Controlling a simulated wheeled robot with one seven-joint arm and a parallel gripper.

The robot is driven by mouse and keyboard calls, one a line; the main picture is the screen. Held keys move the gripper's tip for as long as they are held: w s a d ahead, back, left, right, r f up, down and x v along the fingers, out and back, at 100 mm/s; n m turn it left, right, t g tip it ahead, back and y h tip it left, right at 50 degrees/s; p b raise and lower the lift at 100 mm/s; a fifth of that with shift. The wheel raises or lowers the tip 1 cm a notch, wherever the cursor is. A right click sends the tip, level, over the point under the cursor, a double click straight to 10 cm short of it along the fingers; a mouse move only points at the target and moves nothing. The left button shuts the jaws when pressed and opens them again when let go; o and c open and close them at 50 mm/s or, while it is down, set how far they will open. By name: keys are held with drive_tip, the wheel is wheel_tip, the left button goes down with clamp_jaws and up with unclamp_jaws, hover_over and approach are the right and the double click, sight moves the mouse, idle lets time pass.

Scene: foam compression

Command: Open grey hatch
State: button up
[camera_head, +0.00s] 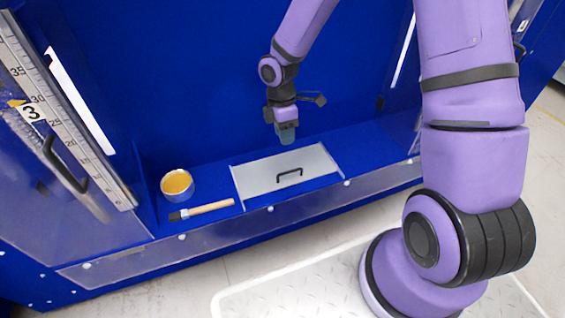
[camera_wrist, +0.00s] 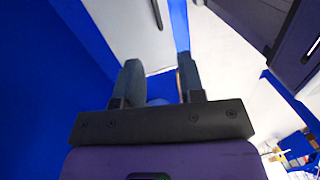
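The grey hatch (camera_head: 265,172) lies shut and flat in the blue ledge. Its black bar handle (camera_head: 290,175) is near the front edge. My gripper (camera_head: 287,140) points down just behind the hatch's back edge, above the ledge and apart from the handle. In the wrist view, my gripper (camera_wrist: 160,66) has its two fingers apart with nothing between them. Part of the hatch (camera_wrist: 125,28) and its handle (camera_wrist: 157,13) show at the top of that view, beyond the fingertips.
A pot with yellow-orange contents (camera_head: 177,184) and a wooden-handled brush (camera_head: 205,210) sit on the ledge left of the hatch. A ruler scale (camera_head: 68,110) runs along the left panel. A blue wall (camera_head: 200,80) stands behind my gripper.

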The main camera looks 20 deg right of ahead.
wheel_tip(320, 180, down, 2)
hover_over(284, 167)
drive_tip(key=s+a, duration=0.2)
drive_tip(key=s, duration=0.3)
drive_tip(key=shift+n, duration=0.3)
wheel_tip(284, 167, down, 10)
drive_tip(key=shift+w+d+f, duration=0.1)
drive_tip(key=shift+w+f, duration=0.05)
drive_tip(key=shift+f, duration=0.1)
clamp_jaws()
